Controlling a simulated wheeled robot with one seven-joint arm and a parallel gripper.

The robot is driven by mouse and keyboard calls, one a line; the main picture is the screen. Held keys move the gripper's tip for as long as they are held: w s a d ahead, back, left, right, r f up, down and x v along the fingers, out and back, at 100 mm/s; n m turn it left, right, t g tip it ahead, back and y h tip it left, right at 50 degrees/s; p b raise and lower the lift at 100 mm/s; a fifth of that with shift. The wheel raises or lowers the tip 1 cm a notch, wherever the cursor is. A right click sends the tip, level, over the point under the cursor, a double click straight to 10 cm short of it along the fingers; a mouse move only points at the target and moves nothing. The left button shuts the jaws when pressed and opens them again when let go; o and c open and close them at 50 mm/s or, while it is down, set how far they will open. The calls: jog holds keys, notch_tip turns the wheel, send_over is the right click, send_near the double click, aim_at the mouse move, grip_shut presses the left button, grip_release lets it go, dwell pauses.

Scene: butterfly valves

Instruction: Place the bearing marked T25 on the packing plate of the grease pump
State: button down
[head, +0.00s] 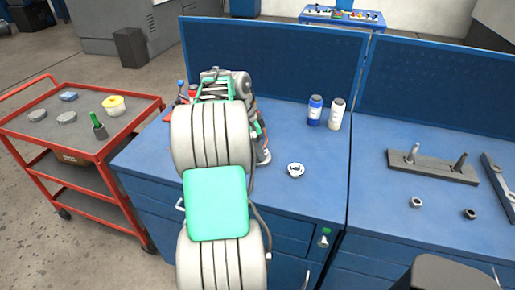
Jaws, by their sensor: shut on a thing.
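My arm fills the middle of the head view and reaches forward over the blue workbench. My gripper's jaws and whatever is between them are hidden behind the arm. A small white ring-shaped part with a dark centre (296,170) lies on the bench right of the arm. A pale ring (416,202) and a dark ring (470,214) lie on the right bench. No T25 mark is readable on any of them. I cannot make out the grease pump or its packing plate for certain; the area behind my arm is largely covered.
A blue bottle (315,110) and a white bottle (336,114) stand near the blue back panel (275,60). A grey block with two upright pins (433,167) is on the right bench. A red trolley (80,118) stands left. The bench is clear around the white part.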

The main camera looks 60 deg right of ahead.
jog(key=shift+f, duration=0.1)
jog(key=shift+f, duration=0.15)
jog(key=c, duration=0.7)
grip_release()
